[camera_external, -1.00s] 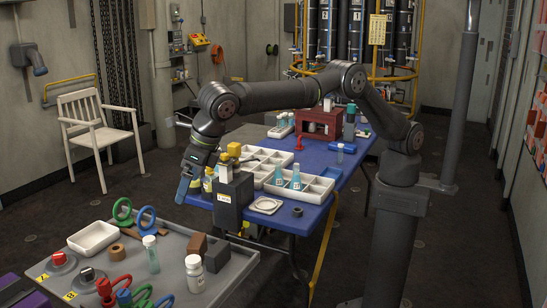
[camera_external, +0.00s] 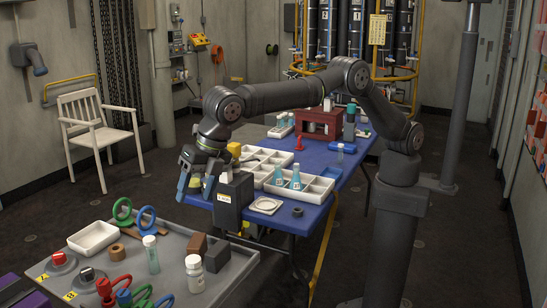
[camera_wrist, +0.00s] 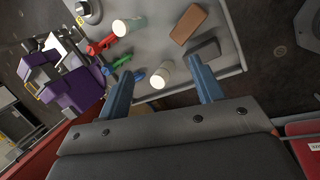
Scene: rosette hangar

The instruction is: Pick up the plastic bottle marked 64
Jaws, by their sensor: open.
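A white plastic bottle (camera_external: 194,273) with a white cap stands upright at the front right of the grey table; its marking is too small to read. It also shows in the wrist view (camera_wrist: 161,75), between the two fingers in the picture but apart from them. A pale green bottle (camera_external: 151,254) with a white cap stands to its left, and in the wrist view (camera_wrist: 128,26) it lies beyond the fingers. My gripper (camera_external: 195,190) is open and empty, high above the table and behind the bottles. Its fingers (camera_wrist: 160,68) point toward the tabletop.
Brown (camera_external: 197,244) and dark grey (camera_external: 218,255) blocks stand close behind the white bottle. Red (camera_external: 113,286) and green (camera_external: 140,295) tools lie left of it. A white tray (camera_external: 94,237) and rings sit farther back. A dark box (camera_external: 234,201) stands right of my gripper.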

